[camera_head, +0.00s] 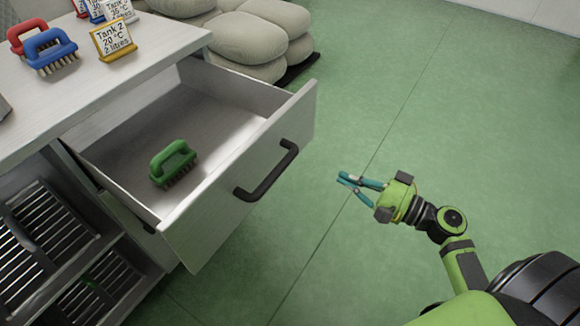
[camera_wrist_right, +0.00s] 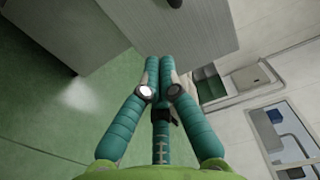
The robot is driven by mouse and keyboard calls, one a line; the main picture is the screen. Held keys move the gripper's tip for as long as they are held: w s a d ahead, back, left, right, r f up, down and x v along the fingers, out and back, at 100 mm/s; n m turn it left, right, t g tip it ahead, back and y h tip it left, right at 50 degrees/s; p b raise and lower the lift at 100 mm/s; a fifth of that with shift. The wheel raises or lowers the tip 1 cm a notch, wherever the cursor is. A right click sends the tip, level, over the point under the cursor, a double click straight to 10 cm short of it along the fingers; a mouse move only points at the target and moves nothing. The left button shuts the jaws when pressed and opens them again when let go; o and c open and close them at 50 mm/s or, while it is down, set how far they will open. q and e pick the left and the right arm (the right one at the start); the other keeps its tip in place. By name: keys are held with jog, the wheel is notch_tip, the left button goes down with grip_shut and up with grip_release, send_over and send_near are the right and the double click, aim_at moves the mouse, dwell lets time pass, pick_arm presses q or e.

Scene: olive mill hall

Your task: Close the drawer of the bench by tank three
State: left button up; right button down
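The bench's drawer (camera_head: 215,228) is pulled well out. Its pale front has a dark bar handle (camera_head: 267,172). A green brush (camera_head: 172,163) lies inside on the drawer floor. My right gripper (camera_head: 341,178) is to the right of the handle, apart from it, with clear space between. Its teal fingers come together at the tips and hold nothing. In the right wrist view the fingertips (camera_wrist_right: 160,60) point toward a pale panel (camera_wrist_right: 190,35), with a dark handle end (camera_wrist_right: 175,3) at the top edge. My left gripper is not in view.
The bench top (camera_head: 150,45) holds a red brush (camera_head: 27,34), a blue brush (camera_head: 50,48) and several label signs, one reading Tank 2 (camera_head: 113,40). Stacked sacks (camera_head: 245,40) lie behind the drawer. Slatted racks (camera_head: 40,235) sit below. Green floor (camera_head: 450,100) is free to the right.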

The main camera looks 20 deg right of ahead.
aim_at(295, 154)
jog(key=p+x, duration=0.2)
jog(key=x, duration=1.1)
jog(key=shift+w+a+r+p, duration=0.1)
jog(key=shift+w+p, duration=0.2)
jog(key=shift+p, duration=0.1)
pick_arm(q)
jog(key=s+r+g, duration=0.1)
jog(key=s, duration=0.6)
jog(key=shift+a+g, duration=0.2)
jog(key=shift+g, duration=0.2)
pick_arm(e)
jog(key=shift+w+a, duration=0.1)
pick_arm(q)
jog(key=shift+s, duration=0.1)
